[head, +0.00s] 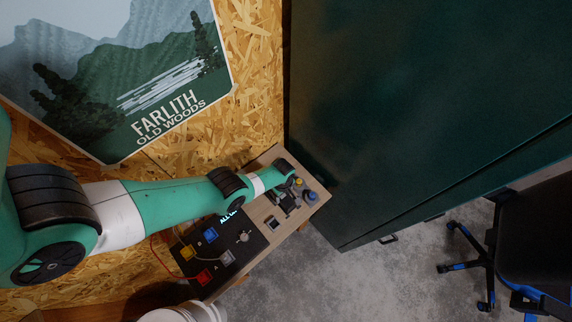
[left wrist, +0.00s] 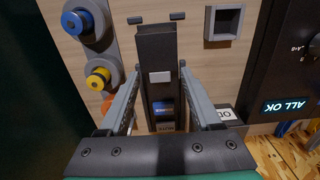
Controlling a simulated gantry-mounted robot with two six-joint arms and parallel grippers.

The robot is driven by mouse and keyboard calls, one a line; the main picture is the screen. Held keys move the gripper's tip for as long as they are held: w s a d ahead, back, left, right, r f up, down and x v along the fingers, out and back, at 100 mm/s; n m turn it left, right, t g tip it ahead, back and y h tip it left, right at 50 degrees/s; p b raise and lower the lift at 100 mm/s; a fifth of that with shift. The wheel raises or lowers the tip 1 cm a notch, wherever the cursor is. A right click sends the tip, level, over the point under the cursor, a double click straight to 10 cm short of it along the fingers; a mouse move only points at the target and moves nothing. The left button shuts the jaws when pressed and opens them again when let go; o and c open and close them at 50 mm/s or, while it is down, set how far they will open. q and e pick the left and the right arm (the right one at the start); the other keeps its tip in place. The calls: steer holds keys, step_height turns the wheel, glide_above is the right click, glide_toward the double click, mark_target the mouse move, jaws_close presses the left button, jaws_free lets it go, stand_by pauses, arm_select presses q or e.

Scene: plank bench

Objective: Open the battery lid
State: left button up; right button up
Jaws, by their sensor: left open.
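In the left wrist view, a dark battery housing (left wrist: 157,50) with a small pale tab is fixed to the wooden panel. A blue and dark part (left wrist: 163,108) shows in the slot nearer to me. I cannot tell which piece is the lid or whether it is raised. My left gripper (left wrist: 162,74) is open, one finger on each side of the housing. Contact cannot be made out. In the head view my left gripper (head: 287,200) is at the panel's far end, partly hidden by my arm. My right gripper is not in view.
Blue (left wrist: 76,22) and yellow (left wrist: 97,78) knobs stand left of the housing. A grey square frame (left wrist: 224,22) and a black console (left wrist: 290,70) reading "ALL OK" are to the right. A dark green cabinet (head: 420,90) stands close beside the bench panel (head: 315,208).

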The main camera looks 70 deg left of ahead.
arm_select(q)
steer(key=shift+c, duration=0.3)
steer(key=c, duration=0.9)
steer(key=shift+w+d+r+y+p, duration=0.15)
steer(key=shift+d+r+y+p, duration=0.25)
steer(key=shift+y, duration=0.2)
steer(key=shift+c, duration=0.2)
steer(key=shift+w+d+g+y, duration=0.1)
steer(key=shift+d+g+y, duration=0.2)
steer(key=shift+y, duration=0.1)
steer(key=shift+w+d+r+g+y+b, duration=0.15)
steer(key=shift+d+g+y+b, duration=0.2)
steer(key=shift+y+b, duration=0.4)
steer(key=shift+d+r+y, duration=0.15)
steer(key=shift+y, duration=0.1)
